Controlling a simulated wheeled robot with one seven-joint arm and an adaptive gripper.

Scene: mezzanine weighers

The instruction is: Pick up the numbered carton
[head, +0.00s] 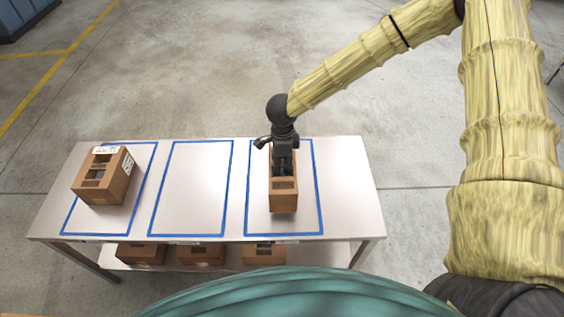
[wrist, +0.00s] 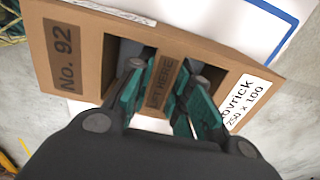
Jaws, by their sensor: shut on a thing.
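The numbered carton (wrist: 70,62) is brown cardboard marked "No. 92" in the wrist view, with a white label (wrist: 240,100) and two openings beside a central strip (wrist: 166,84). My gripper (wrist: 158,98) has its green fingers in the openings, shut on that strip. In the head view the carton (head: 284,198) is at the right blue-outlined area of the table, with my gripper (head: 283,168) over it from above. I cannot tell whether the carton touches the tabletop. My gripper hides its far part.
The white table (head: 345,200) has three blue-outlined areas; the middle one (head: 192,190) is empty. Another brown carton (head: 104,180) with openings and white labels sits at the left area. Several cartons (head: 200,254) are on a lower shelf (head: 320,256). Bare floor lies beyond the table.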

